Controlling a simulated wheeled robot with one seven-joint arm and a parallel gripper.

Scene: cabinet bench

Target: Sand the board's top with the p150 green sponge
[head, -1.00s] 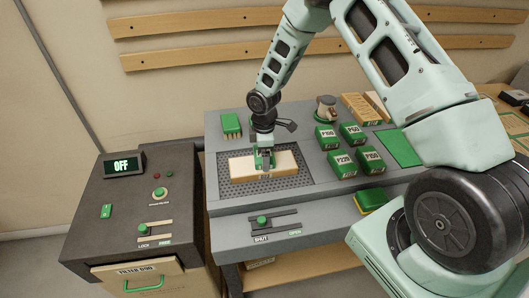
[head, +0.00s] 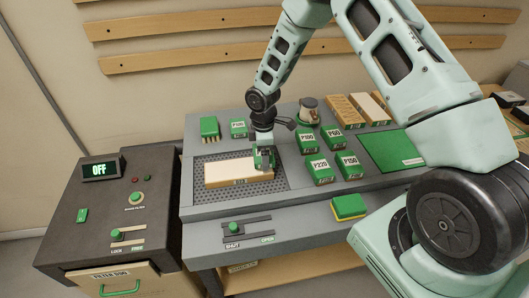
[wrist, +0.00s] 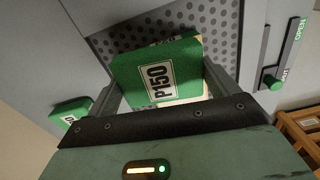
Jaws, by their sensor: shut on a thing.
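My gripper (head: 264,157) is shut on a green block labelled P150 (wrist: 158,72), whose label faces the wrist camera. The pale wooden board (head: 232,173) lies flat on the dark perforated panel (head: 275,185) of the grey bench. The held block is at the board's right end; whether it presses on the top cannot be told. My gripper hides much of the block in the head view. In the wrist view, the block covers most of the board. Another green block labelled P150 (head: 350,166) stands on the bench to the right.
Green blocks P220 (head: 319,168), P100 (head: 309,143) and P60 (head: 333,140) stand right of the panel. A green-yellow sponge (head: 348,207) lies on the front ledge, right of the SHUT/OPEN slider (head: 235,229). The left cabinet's display (head: 100,170) reads OFF.

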